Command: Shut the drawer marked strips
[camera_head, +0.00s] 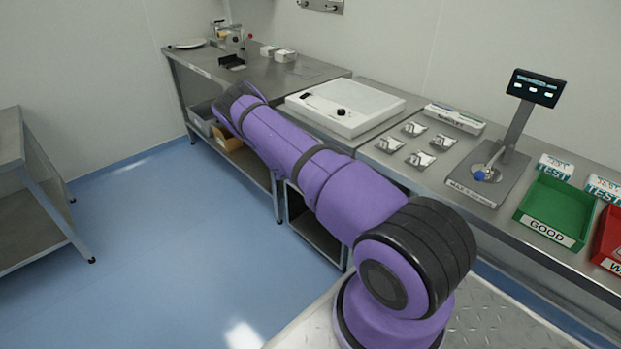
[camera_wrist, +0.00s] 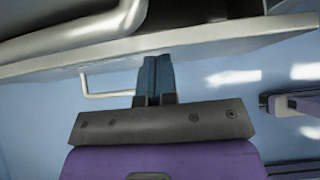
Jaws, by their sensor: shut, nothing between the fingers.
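My gripper (camera_wrist: 156,72) is shut and empty in the wrist view, its dark fingers together. The fingertips are close to the edge of a pale grey panel (camera_wrist: 215,40) that crosses the picture; I cannot tell whether they touch it. A thick metal bar handle (camera_wrist: 95,30) runs along this panel at upper left. A thinner bar handle (camera_wrist: 105,95) shows below it, left of the fingers. No strips marking can be read, so I cannot tell which drawer this is. In the head view my arm reaches to the left bench and hides the gripper and the drawer fronts.
A white flat device (camera_head: 345,107) stands on the counter. A green tray (camera_head: 560,209) is at right. The blue floor at left is clear beside another table (camera_head: 12,140).

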